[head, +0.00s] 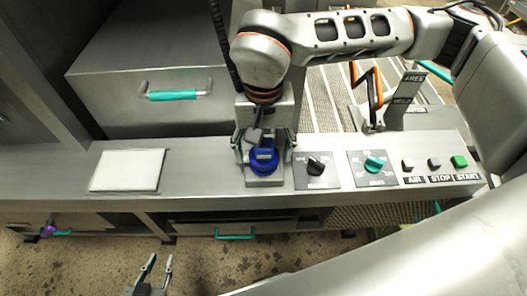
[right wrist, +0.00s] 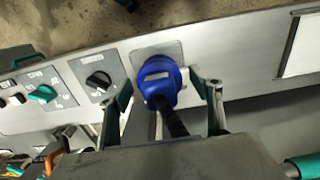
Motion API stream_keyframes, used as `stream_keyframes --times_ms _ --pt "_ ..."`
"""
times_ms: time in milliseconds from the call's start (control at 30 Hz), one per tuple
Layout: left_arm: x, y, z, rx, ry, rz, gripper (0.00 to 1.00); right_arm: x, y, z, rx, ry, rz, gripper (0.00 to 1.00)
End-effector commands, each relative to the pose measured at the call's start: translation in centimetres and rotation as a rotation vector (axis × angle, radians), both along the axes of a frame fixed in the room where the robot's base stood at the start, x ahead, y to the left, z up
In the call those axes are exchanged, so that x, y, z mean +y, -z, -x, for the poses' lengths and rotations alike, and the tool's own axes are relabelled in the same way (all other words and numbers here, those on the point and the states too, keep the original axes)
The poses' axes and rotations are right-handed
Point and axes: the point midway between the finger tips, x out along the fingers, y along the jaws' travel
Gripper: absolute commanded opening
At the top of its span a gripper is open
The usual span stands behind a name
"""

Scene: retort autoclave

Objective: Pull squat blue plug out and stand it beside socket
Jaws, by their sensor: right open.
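The squat blue plug (head: 264,159) sits on a pale square socket plate (head: 265,181) on the grey console ledge. In the right wrist view the plug (right wrist: 158,78) has a dark cable at its near end, and the plate (right wrist: 160,48) shows behind it. My right gripper (head: 263,146) is open, with one finger on each side of the plug. In the right wrist view, the right finger of this gripper (right wrist: 163,92) is close to the plug; contact is unclear. The plug's seating in the socket is hidden. My left gripper (head: 157,268) is open and empty, low at the left.
Right of the plug are a black knob (head: 316,165), a teal knob (head: 374,164) and several push buttons, including green START (head: 459,161). A white pad (head: 128,170) lies on the ledge to the left. Bare ledge lies between pad and plate. A teal-handled drawer (head: 172,95) stands behind.

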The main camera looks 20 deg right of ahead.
Motion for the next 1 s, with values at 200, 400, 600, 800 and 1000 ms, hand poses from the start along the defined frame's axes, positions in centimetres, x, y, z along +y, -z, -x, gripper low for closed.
stream_keyframes --times_ms 200,400,600,800,1000 --pt "0.0 -0.1 0.0 -0.002 0.0 0.001 0.26 0.0 0.1 0.0 0.001 0.0 0.001 0.3" --pt "0.0 -0.2 -0.1 -0.002 0.0 0.001 0.26 0.0 0.0 0.0 0.0 0.0 0.0 0.12" --pt "0.0 -0.7 -0.2 -0.008 0.001 0.0 0.26 0.0 -0.8 0.0 -0.003 0.0 0.001 0.12" --pt "0.0 -1.3 -0.4 -0.013 0.001 0.0 0.26 0.0 -1.5 0.0 -0.002 0.0 0.001 0.12" --pt "0.0 -1.8 -0.6 -0.017 0.001 0.0 0.26 0.0 -2.2 0.0 -0.001 0.0 0.0 0.12"
